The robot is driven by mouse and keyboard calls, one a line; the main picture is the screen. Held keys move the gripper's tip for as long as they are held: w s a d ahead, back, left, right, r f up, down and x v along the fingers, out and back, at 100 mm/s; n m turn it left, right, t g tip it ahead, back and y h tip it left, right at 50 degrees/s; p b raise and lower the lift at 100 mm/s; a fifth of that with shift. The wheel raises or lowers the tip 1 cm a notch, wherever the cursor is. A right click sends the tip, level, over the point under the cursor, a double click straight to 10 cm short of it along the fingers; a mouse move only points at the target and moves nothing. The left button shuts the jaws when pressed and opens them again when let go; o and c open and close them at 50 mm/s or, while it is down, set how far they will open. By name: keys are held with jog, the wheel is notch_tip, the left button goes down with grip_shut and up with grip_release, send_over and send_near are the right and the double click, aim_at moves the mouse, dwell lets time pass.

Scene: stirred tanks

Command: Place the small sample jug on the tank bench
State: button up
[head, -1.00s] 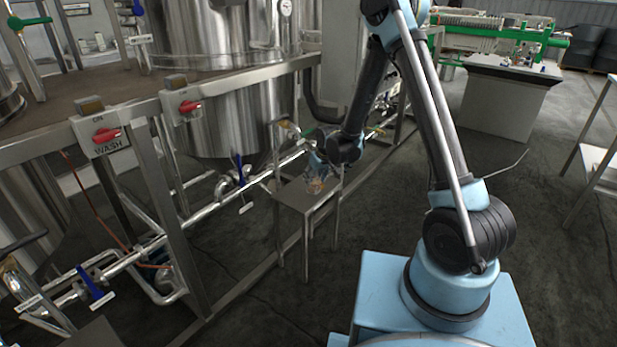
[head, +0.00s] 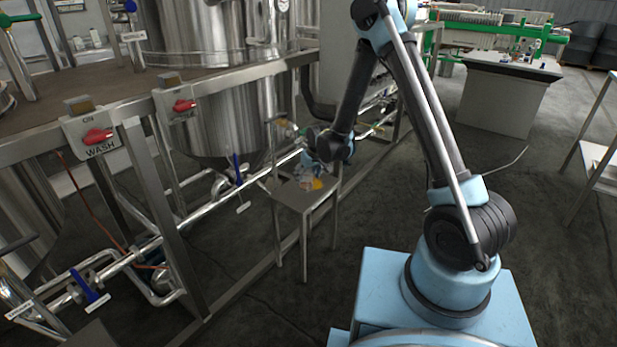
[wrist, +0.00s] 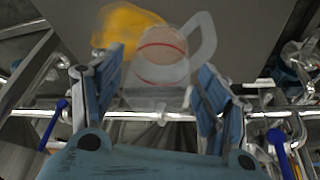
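The small sample jug (wrist: 163,62) is clear, with a red line around it and a handle on its right in the wrist view. It sits between the two fingers of my gripper (wrist: 160,90), which appear to bear on its sides. In the head view the jug (head: 304,176) is small and faint below my gripper (head: 312,162), over the small steel stand (head: 300,201). I cannot tell whether the jug touches the stand's top. The task's tank bench cannot be identified with certainty; a steel frame with a brown deck (head: 120,80) surrounds the tanks.
A yellow object (head: 317,184) lies by the jug, blurred in the wrist view (wrist: 125,26). Floor right of the stand is clear.

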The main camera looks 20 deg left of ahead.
jog(key=shift+r, duration=0.1)
jog(key=v, duration=1.2)
dwell(0.4)
jog(key=s+d+r+m+h, duration=0.1)
jog(key=s+d+r, duration=0.1)
jog(key=d+r, duration=0.5)
jog(key=s+d+r+m, duration=0.2)
jog(key=s+d, duration=0.1)
jog(key=d, duration=0.7)
jog(key=s+d+r+m+h, duration=0.1)
jog(key=s+d+r, duration=0.1)
jog(key=d+r, duration=0.5)
jog(key=s+d+f+m, duration=0.2)
jog(key=s+d, duration=0.7)
jog(key=s, duration=0.1)
jog(key=s+d+f+m+g+h, duration=0.1)
jog(key=s+d+f+m, duration=0.1)
jog(key=s+d, duration=0.8)
jog(key=shift+s+d+f+m, duration=0.3)
jog(key=shift+s+f, duration=0.2)
jog(key=shift+s, duration=0.3)
jog(key=shift+o, duration=0.6)
jog(key=shift+s+d+f, duration=0.15)
jog(key=shift+s+f, duration=0.05)
jog(key=shift+s, duration=0.15)
